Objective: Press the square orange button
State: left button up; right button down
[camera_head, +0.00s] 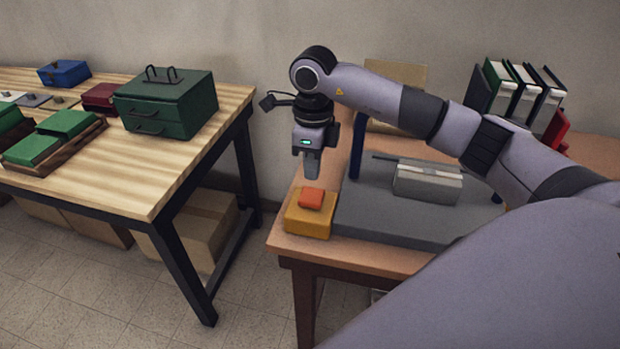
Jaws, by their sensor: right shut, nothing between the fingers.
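The square orange button (312,198) sits on top of a yellow box (307,221) at the front left corner of the right-hand table (345,250). My right gripper (311,174) points straight down above the button, with its fingers shut and empty. Its fingertips look a little above the button's back part; a small gap seems to show, though the exact height is hard to judge. My left gripper is not in view.
A grey slab (385,222) bearing a grey taped box (428,182) lies right of the button. Binders (522,95) stand behind. A wooden workbench (130,180) with a green toolbox (168,103) stands at left, with a floor gap between. Cardboard boxes (197,228) sit beneath it.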

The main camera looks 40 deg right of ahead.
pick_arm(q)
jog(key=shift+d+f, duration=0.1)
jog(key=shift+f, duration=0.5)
pick_arm(e)
notch_tip(320, 180, up, 8)
jog(key=shift+d+f, duration=0.15)
